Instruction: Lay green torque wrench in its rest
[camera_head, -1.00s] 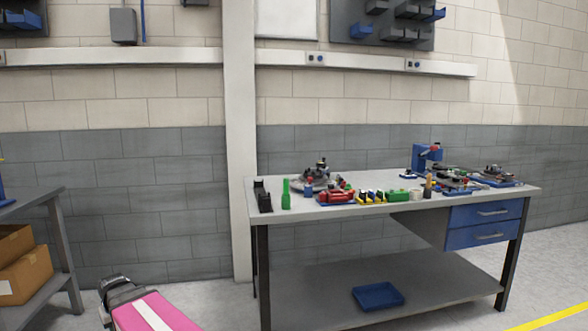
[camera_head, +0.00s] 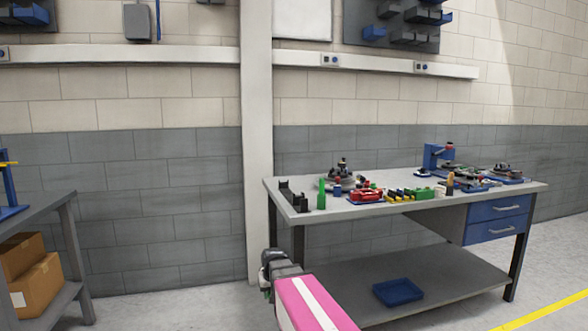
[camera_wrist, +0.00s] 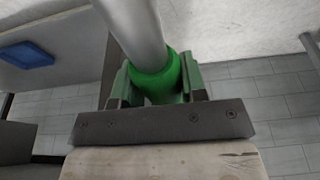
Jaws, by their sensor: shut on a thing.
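The green torque wrench (camera_wrist: 153,84) is in my gripper (camera_wrist: 158,90) in the wrist view. Its green grip sits between the two jaws, and its grey shaft runs up out of the picture. In the head view my gripper (camera_head: 268,262) is low, in front of the bench's left end and below its top; the wrench is mostly hidden there. A black cradle-like holder (camera_head: 293,198), which looks like the rest, stands at the left end of the bench top. It appears empty. My gripper is apart from it.
The workbench (camera_head: 345,213) carries an upright green object (camera_head: 321,194) just right of the holder, then red, yellow and green parts. A blue tray (camera_head: 398,292) lies on its lower shelf. A shelf with cardboard boxes (camera_head: 38,287) stands at left.

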